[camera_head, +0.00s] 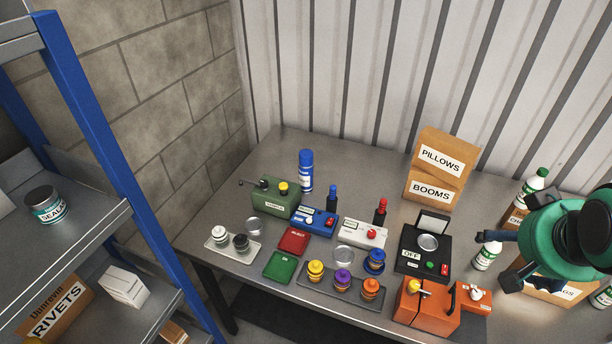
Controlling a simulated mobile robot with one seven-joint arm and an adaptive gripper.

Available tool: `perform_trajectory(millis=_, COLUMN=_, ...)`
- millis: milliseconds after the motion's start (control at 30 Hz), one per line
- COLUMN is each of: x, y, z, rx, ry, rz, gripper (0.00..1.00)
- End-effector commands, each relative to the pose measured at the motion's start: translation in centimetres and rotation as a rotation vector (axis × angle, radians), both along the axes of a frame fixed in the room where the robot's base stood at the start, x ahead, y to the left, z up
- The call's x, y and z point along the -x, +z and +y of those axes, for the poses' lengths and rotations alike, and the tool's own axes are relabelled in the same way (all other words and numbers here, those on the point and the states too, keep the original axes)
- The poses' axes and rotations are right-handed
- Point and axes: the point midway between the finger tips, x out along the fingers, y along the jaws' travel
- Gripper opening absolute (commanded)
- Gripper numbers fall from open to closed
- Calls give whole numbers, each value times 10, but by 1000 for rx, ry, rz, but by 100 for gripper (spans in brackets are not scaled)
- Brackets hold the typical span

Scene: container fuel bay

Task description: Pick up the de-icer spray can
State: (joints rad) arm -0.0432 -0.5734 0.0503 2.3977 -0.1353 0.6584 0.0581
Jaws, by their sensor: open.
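A tall blue can with a blue cap and a pale label (306,172) stands upright at the back left of the metal bench, behind the green box. It looks like the de-icer spray can, but its label is too small to read. My gripper (497,259) is at the right side of the bench, far from the blue can. It is open, with its dark fingers pointing left. A white bottle with a green label (486,258) appears between or just beyond the fingers; I cannot tell whether they touch it.
A green box (275,197) stands just in front of the can. Blue (314,222) and white (362,234) devices with upright bottles are to its right. Cartons (436,190) stand farther right. An orange case (426,308) is at the front. A blue-framed shelf (92,130) rises at left.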

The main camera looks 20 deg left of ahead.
Motion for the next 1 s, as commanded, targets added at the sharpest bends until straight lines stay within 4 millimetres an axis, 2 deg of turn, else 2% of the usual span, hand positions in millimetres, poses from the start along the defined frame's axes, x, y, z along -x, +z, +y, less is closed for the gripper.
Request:
perform_trajectory(millis=33, x=-19, y=3, z=2, rx=11, ry=11, rz=-12, gripper=84)
perform_trajectory(millis=100, x=-45, y=7, z=5, rx=27, ry=29, rz=-40, gripper=84)
perform_trajectory(millis=267, x=-102, y=11, z=17, rx=58, ry=78, rz=-102, gripper=84)
perform_trajectory(millis=467, x=-170, y=10, z=42, rx=81, ry=155, rz=-176, gripper=84)
perform_trajectory(millis=700, x=-244, y=-1, z=85, rx=85, ry=267, rz=-261, gripper=84)
perform_trajectory(millis=1000, x=-318, y=-33, z=157, rx=51, ry=431, rz=-350, gripper=84)
